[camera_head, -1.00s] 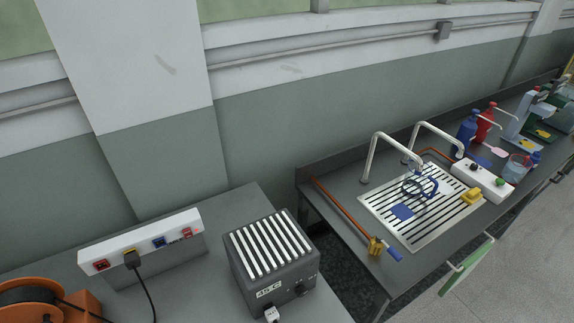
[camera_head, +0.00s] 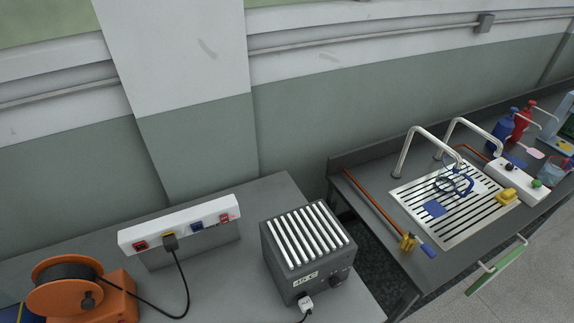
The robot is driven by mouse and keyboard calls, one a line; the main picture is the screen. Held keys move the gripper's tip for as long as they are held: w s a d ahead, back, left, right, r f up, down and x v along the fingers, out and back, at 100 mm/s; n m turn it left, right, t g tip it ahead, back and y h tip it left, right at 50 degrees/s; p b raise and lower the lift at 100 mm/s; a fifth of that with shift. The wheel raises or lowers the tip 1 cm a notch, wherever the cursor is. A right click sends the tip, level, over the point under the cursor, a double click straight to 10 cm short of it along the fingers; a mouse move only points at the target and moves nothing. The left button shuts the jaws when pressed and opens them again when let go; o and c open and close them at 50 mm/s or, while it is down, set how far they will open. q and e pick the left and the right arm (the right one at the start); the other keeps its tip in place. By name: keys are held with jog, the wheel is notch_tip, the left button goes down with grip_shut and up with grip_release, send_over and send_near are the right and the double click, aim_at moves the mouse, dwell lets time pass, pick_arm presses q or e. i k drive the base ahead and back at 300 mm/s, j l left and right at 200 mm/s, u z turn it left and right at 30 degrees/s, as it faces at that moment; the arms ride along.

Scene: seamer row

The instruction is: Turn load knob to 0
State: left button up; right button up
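No knob carries a readable "load" label, so I cannot tell which one is the load knob. A dark grey box (camera_head: 285,275) with a slatted white top stands on the near bench. Its front has a label reading about 45 C and a small dark knob (camera_head: 338,283), whose setting is too small to read. A white control box (camera_head: 519,186) by the sink grating at the right carries a black knob (camera_head: 508,167) and a green knob (camera_head: 537,184). Neither of my grippers is in view.
A white socket strip (camera_head: 190,224) with a black plug and an orange cable reel (camera_head: 88,292) are at the left. A gap separates the near bench from the sink bench (camera_head: 372,232). Two taps (camera_head: 407,145) rise behind the metal grating (camera_head: 465,228). Red and blue bottles (camera_head: 522,122) stand beyond.

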aim_at(335, 282)
jog(key=k+l, duration=0.1)
jog(key=k, duration=0.9)
